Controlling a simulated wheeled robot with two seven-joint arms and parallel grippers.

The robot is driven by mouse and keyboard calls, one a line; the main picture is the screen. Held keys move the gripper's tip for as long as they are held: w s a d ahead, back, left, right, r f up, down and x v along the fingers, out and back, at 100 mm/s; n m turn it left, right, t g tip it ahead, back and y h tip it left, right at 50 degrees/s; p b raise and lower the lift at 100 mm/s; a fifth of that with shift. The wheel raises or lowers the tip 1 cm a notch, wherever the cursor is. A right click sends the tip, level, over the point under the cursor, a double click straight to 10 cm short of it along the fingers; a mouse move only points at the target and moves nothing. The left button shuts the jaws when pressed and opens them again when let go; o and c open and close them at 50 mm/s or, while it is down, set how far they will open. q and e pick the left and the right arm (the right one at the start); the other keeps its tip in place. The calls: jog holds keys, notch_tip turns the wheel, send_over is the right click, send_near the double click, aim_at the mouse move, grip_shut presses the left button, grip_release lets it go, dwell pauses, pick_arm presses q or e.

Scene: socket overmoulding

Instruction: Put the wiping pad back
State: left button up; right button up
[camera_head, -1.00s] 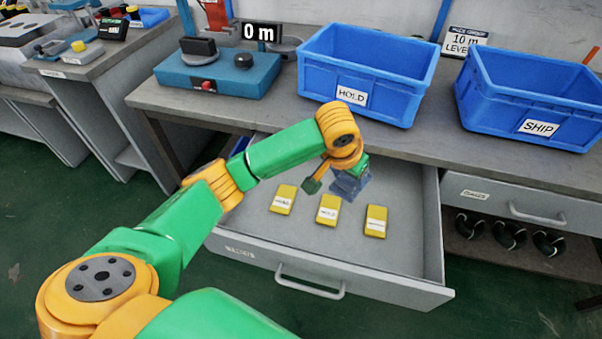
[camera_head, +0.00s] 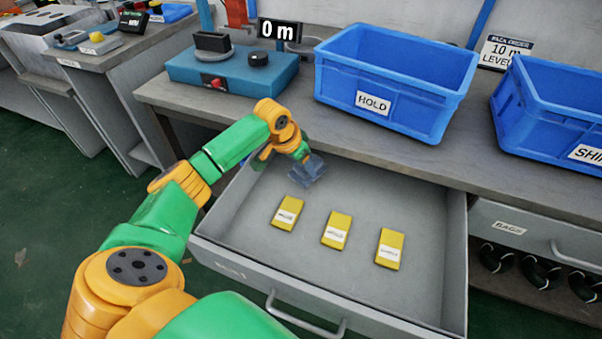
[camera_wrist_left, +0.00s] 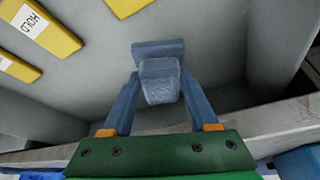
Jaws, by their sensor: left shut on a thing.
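My left gripper (camera_head: 304,163) is over the back left part of the open drawer (camera_head: 250,225). It is shut on the blue-grey wiping pad (camera_head: 311,174), which sticks out below the fingers. In the left wrist view, the gripper (camera_wrist_left: 158,92) has its two fingers closing in on the pad (camera_wrist_left: 158,48), with the drawer's grey floor behind it. I cannot tell whether the pad touches the floor. My right gripper is not in view.
Three yellow labelled pieces (camera_head: 336,229) lie in a row in the drawer. A blue HOLD crate (camera_head: 425,110) and a blue SHIP crate (camera_head: 555,115) stand on the bench above. A teal tester (camera_head: 230,75) stands at the left. The drawer's back right floor is clear.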

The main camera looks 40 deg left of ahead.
aim_at(301, 173)
pick_arm(q)
jog(key=shift+a+f+b, duration=0.15)
jog(key=shift+f, duration=0.75)
jog(key=shift+a+f+b, duration=0.1)
jog(key=shift+f+b, duration=0.05)
jog(key=shift+f, duration=0.7)
jog(key=shift+f, duration=0.2)
jog(key=o, duration=1.3)
jog(key=shift+r, duration=0.1)
jog(key=shift+r, duration=0.3)
jog(key=p+v, duration=0.3)
jog(key=v, duration=0.8)
jog(key=shift+r, duration=0.3)
jog(key=shift+s, duration=0.15)
